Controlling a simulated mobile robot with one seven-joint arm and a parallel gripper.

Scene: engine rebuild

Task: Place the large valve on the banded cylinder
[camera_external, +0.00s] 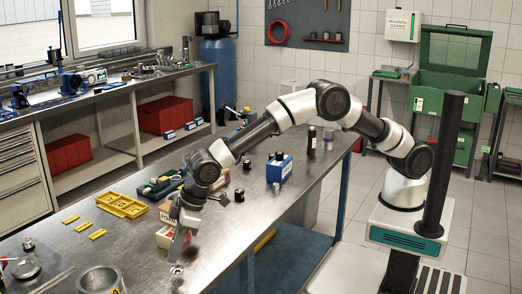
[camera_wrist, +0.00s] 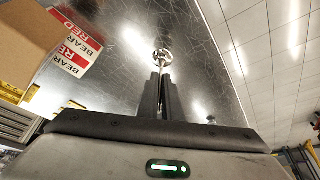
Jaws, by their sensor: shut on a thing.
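My gripper (camera_external: 177,250) points down over the near part of the metal workbench (camera_external: 215,240). In the wrist view its two dark fingers (camera_wrist: 161,90) are closed together on the thin stem of a valve. The round, shiny valve head (camera_wrist: 162,56) sticks out beyond the fingertips; in the external view the head (camera_external: 177,269) shows just below them, close to the bench top. I cannot tell whether it touches the bench. A grey hollow metal cylinder (camera_external: 99,278) with a yellow mark stands at the front left, apart from my gripper. I cannot tell surely whether it is the banded one.
Yellow trays (camera_external: 122,205), a blue box (camera_external: 279,168) and dark small parts lie farther back. A round part (camera_external: 27,267) is at far left.

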